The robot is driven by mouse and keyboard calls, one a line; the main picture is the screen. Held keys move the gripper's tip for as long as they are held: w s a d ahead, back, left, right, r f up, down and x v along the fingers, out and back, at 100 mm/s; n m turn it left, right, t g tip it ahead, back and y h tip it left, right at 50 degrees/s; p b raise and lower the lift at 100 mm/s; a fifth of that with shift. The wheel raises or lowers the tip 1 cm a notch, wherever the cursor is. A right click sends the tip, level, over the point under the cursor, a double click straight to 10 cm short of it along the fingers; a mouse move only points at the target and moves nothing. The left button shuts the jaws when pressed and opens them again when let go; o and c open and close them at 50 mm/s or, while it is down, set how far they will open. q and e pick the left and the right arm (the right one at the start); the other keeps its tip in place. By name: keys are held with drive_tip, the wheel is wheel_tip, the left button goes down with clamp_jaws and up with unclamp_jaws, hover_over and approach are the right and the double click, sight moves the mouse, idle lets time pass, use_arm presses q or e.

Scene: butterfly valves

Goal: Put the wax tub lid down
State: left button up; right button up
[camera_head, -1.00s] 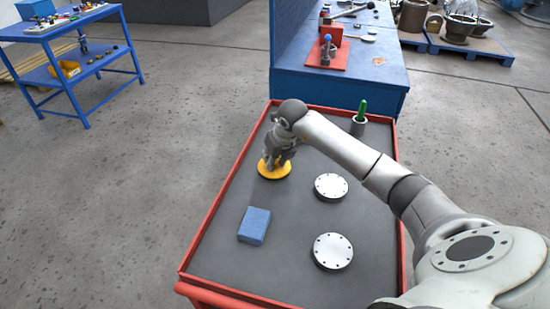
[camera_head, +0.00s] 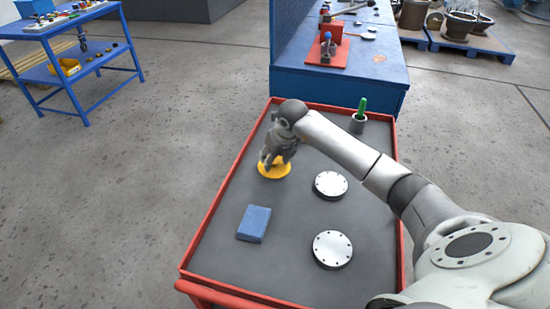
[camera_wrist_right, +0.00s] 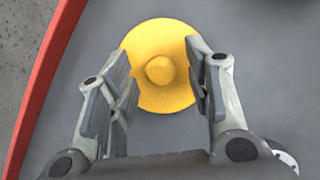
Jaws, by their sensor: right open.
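The yellow wax tub lid (camera_head: 274,170) lies flat on the grey top of the red-edged cart (camera_head: 225,240), near its left edge. In the right wrist view the lid (camera_wrist_right: 160,40) is round with a small knob in its middle. My right gripper (camera_head: 271,160) is just above the lid. In the right wrist view its fingers (camera_wrist_right: 160,90) are spread apart to either side of the knob, with nothing held between them. The wax tub cannot be made out. My left gripper is not in view.
Two silver discs (camera_head: 331,185) (camera_head: 332,249) lie to the right of the lid. A blue block (camera_head: 254,223) lies nearer the front. A grey cup (camera_head: 358,124) with a green handle stands at the back right. A blue bench (camera_head: 340,85) adjoins the far end.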

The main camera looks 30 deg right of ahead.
drive_tip(key=v, duration=1.1)
drive_tip(key=shift+s+r+b, duration=0.2)
drive_tip(key=shift+r+b, duration=0.15)
drive_tip(key=shift+b, duration=0.1)
